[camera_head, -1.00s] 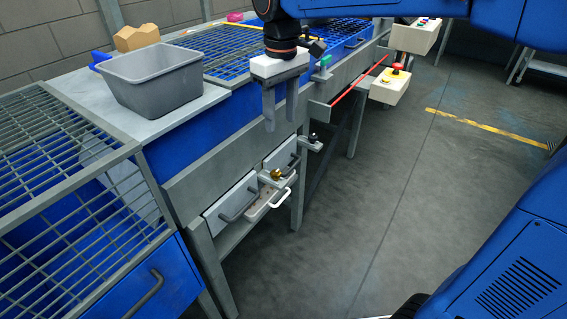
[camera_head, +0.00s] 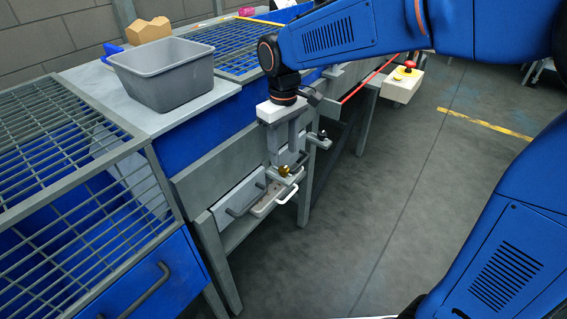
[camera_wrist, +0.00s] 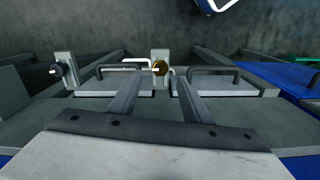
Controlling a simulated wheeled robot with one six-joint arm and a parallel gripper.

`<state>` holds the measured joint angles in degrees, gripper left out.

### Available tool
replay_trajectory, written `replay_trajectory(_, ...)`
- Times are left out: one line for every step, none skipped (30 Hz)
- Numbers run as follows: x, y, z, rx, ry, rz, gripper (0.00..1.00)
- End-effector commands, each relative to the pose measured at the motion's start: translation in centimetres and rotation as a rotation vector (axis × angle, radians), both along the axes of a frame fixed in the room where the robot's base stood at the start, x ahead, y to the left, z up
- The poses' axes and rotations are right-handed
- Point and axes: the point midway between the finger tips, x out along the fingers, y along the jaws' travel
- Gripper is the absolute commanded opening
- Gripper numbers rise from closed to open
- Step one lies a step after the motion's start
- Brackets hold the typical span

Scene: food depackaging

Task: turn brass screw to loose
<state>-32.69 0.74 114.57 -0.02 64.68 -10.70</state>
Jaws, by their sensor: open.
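The brass screw (camera_head: 284,170) is a small gold knob on a grey bracket below the bench's front edge. It also shows in the wrist view (camera_wrist: 160,68), near the middle and beyond the fingertips. My gripper (camera_head: 285,160) points down just above the screw in the head view. In the wrist view my gripper (camera_wrist: 152,82) has its two fingers apart, one to each side of the screw's line. The jaws are open and empty. I cannot tell the exact gap between fingertips and screw.
A black knob on a bracket (camera_head: 322,135) is to the right. A grey bin (camera_head: 165,92) stands on the bench. The floor in front is clear.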

Motion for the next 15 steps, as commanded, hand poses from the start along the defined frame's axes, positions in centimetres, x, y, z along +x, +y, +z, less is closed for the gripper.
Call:
replay_trajectory(0.0, 0.0, -1.0, -0.001, 0.003, 0.000, 0.44)
replay_trajectory(0.0, 0.0, -1.5, -0.001, 0.003, 0.000, 0.44)
replay_trajectory(0.0, 0.0, -2.1, -0.002, 0.002, 0.000, 0.44)
replay_trajectory(-0.1, 0.0, -2.6, -0.002, 0.004, 0.000, 0.44)
replay_trajectory(-0.1, 0.0, -3.0, -0.001, 0.003, 0.000, 0.44)
replay_trajectory(0.0, 0.0, -3.5, -0.001, 0.001, 0.000, 0.44)
replay_trajectory(0.0, 0.0, -3.8, -0.001, 0.001, 0.000, 0.44)
replay_trajectory(0.0, 0.0, -4.2, -0.001, 0.001, 0.000, 0.44)
replay_trajectory(0.0, 0.0, -4.5, -0.001, 0.001, 0.000, 0.44)
replay_trajectory(0.0, 0.0, -4.8, -0.001, 0.001, 0.000, 0.44)
replay_trajectory(0.0, 0.0, -5.0, -0.001, 0.001, 0.000, 0.44)
replay_trajectory(0.0, 0.0, -5.2, -0.001, 0.001, 0.000, 0.44)
replay_trajectory(0.0, 0.0, -5.3, -0.001, 0.001, 0.000, 0.44)
replay_trajectory(0.0, 0.0, -5.4, -0.001, 0.001, 0.000, 0.44)
replay_trajectory(0.0, 0.0, -5.5, 0.000, 0.000, 0.000, 0.44)
